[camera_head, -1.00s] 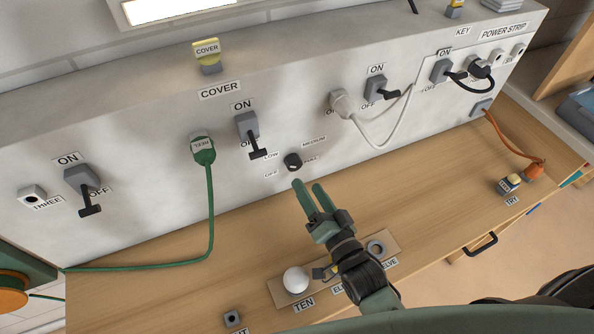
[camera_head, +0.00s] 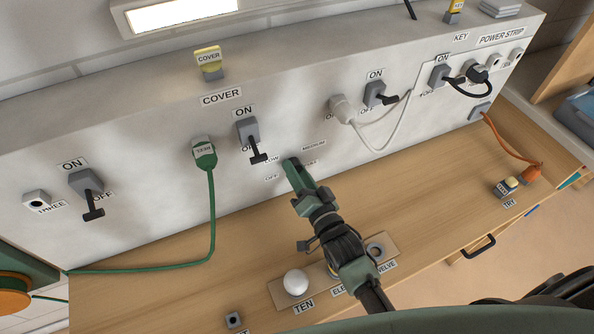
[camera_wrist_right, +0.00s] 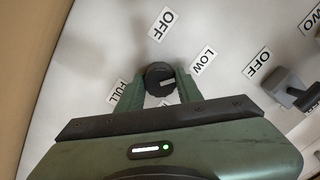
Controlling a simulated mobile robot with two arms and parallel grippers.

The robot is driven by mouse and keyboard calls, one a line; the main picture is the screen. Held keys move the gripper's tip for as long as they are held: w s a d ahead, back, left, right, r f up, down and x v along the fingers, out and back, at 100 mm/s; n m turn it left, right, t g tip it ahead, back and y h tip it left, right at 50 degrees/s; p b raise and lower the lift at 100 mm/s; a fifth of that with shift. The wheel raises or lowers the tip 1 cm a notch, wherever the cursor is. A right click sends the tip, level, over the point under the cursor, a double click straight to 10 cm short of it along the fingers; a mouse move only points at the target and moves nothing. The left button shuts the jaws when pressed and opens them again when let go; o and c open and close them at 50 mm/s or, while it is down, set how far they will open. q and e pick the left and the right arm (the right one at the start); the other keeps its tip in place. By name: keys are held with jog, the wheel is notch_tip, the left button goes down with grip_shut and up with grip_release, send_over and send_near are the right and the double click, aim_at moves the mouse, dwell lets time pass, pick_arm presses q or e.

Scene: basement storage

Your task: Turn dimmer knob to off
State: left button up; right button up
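The dimmer knob (camera_wrist_right: 158,75) is a small dark round knob on the pale panel. In the right wrist view it sits between the two green fingertips of my right gripper (camera_wrist_right: 161,80). The fingers are apart, one on each side; I cannot tell if they touch it. A pale mark shows on its lower right. The OFF label (camera_wrist_right: 160,24) is above it, LOW (camera_wrist_right: 203,61) at right and FULL (camera_wrist_right: 118,92) at lower left. In the head view my right gripper (camera_head: 291,164) reaches the panel and hides the knob. My left gripper is not in view.
A switch (camera_head: 249,134) with a black lever stands left of the knob, beside a green plug (camera_head: 204,152) and cable. A white plug (camera_head: 342,107) is up to the right.

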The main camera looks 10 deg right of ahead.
grip_shut()
jog(key=shift+n, duration=0.3)
jog(key=shift+n+p, duration=1.35)
jog(key=shift+n, duration=4.75)
